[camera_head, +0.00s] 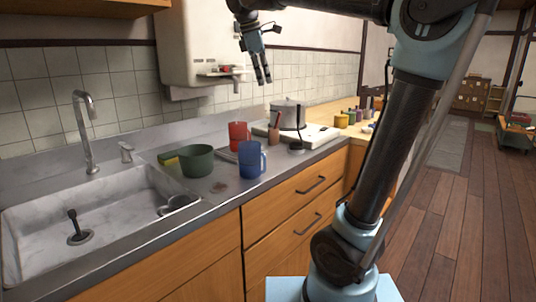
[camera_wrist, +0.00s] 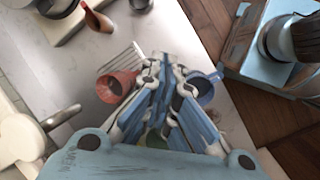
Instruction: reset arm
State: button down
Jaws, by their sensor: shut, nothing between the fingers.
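My gripper (camera_head: 262,74) is raised above the counter in the head view, fingers pointing down, shut and empty. In the wrist view its blue fingers (camera_wrist: 160,70) are together, above the counter. My arm rises on the right of the head view and reaches over to the left. Nothing touches the fingers.
On the counter (camera_head: 130,152) stand a green pot (camera_head: 196,162), a red mug (camera_head: 238,135), a blue mug (camera_head: 250,160) and a lidded steel pot (camera_head: 288,114). A sink (camera_head: 130,198) with a faucet (camera_head: 84,130) is at left. A wall-mounted white unit (camera_head: 195,45) is close behind the gripper. Wooden floor (camera_head: 455,220) is open at right.

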jog(key=s+d+f+m+y, duration=0.1)
jog(key=s+d+f+m, duration=0.5)
jog(key=f, duration=0.8)
jog(key=s+d+f+m+y, duration=0.1)
jog(key=s+d+f+m, duration=0.5)
jog(key=f, duration=0.7)
jog(key=s+d+f+m, duration=0.6)
jog(key=s+d+f, duration=0.2)
jog(key=f, duration=0.6)
jog(key=shift+s+d+f+g+y, duration=0.3)
jog(key=shift+s+y, duration=0.1)
jog(key=shift+s, duration=0.6)
jog(key=shift+w+f, duration=0.2)
jog(key=shift+w, duration=0.25)
